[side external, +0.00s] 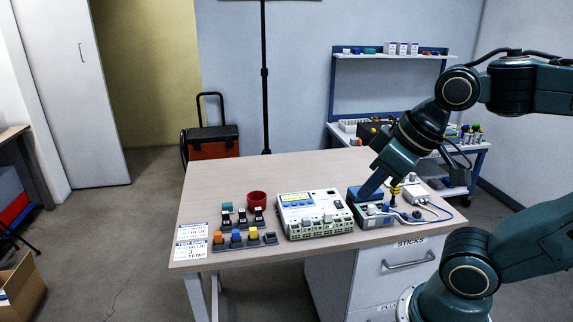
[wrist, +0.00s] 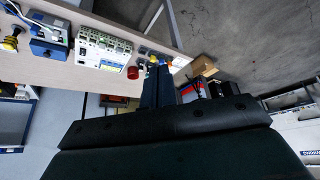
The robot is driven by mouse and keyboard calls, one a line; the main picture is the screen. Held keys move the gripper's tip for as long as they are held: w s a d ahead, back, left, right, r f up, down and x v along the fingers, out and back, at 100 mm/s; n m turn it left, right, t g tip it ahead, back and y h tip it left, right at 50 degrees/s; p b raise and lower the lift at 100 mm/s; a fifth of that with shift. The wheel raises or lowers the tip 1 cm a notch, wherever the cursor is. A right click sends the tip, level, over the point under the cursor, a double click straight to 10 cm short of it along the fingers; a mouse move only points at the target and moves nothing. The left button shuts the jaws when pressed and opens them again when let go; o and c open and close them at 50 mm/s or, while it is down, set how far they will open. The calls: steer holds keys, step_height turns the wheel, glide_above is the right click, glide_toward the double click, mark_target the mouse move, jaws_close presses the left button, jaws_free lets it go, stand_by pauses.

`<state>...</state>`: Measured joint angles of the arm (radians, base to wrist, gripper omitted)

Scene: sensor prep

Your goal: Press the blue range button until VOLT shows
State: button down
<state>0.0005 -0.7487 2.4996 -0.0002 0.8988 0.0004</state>
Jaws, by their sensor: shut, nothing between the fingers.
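A white instrument (side external: 314,213) with a lit yellowish display (side external: 295,197) stands on the table. A row of small blue buttons (side external: 298,205) sits under the display, whose text is too small to read. Which one is the range button, I cannot tell. The instrument also shows in the wrist view (wrist: 104,49). My gripper (side external: 364,194) is shut and empty, to the right of the instrument, and overlaps a blue box (side external: 382,194) in the side view. Its fingers also show in the wrist view (wrist: 158,70). I cannot tell its height above the box.
A red cup (side external: 257,198), small switch-like parts (side external: 242,217) and a row of coloured blocks (side external: 245,239) stand left of the instrument. Printed cards (side external: 191,241) lie at the table's left end. Cables (side external: 430,210) and a white box (side external: 414,192) are at the right. The table's back is clear.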

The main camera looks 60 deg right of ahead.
steer(key=shift+w, duration=0.15)
steer(key=m+t+h, duration=0.1)
steer(key=m+t, duration=0.2)
steer(key=m, duration=0.8)
glide_above(294, 204)
steer(key=s, duration=0.1)
step_height(294, 204, down, 16)
steer(key=shift+f, duration=0.2)
steer(key=shift+f, duration=0.15)
steer(key=shift+f, duration=4.25)
